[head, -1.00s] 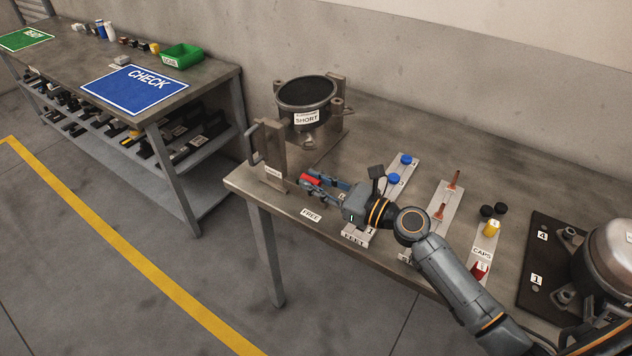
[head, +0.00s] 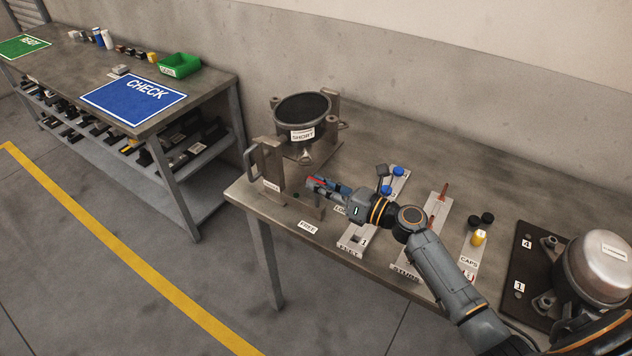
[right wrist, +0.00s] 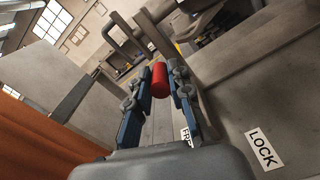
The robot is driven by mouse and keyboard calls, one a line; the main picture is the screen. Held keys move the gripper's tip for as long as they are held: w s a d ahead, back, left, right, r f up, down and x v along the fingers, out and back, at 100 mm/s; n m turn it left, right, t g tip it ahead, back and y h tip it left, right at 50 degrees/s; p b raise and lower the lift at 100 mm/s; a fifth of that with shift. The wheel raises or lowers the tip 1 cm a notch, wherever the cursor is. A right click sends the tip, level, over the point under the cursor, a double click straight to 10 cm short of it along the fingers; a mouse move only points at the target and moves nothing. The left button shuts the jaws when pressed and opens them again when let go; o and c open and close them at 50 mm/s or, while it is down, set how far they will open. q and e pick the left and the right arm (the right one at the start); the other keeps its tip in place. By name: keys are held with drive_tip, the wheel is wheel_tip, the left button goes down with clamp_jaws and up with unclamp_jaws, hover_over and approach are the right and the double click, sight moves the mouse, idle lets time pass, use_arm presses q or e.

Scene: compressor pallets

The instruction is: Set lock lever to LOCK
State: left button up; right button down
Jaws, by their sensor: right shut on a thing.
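The lock lever's red knob (right wrist: 160,79) is between the two blue fingers of my right gripper (right wrist: 162,84) in the right wrist view, and the gripper is shut on it. In the head view my right gripper (head: 318,184) holds the knob above the front left part of the table, and a grey bar (head: 320,208) shows below it. The FREE label (head: 308,227) lies near the front edge. The LOCK label (right wrist: 264,149) is clear in the right wrist view, while in the head view my gripper partly covers it. My left gripper is not in view.
A stand with a handle (head: 268,165) is close left of my gripper. A dark open cylinder labelled SHORT (head: 303,115) stands behind. Strips with blue caps (head: 398,170) and other parts lie to the right. A compressor (head: 598,262) stands at far right.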

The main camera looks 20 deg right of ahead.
drive_tip(key=shift+w+d+f+m+p, duration=0.15)
drive_tip(key=shift+w+d+m+p, duration=0.4)
drive_tip(key=shift+m, duration=0.45)
drive_tip(key=shift+w+d+f+m+p, duration=0.2)
drive_tip(key=shift+w+d+m+p, duration=0.15)
drive_tip(key=shift+d+m+p, duration=0.45)
drive_tip(key=shift+w+d+f+m+p, duration=0.15)
drive_tip(key=shift+w+d+m+p, duration=0.25)
drive_tip(key=shift+m, duration=0.8)
drive_tip(key=shift+w, duration=0.1)
drive_tip(key=c, duration=1.2)
unclamp_jaws()
drive_tip(key=v, duration=1.2)
drive_tip(key=shift+d, duration=0.1)
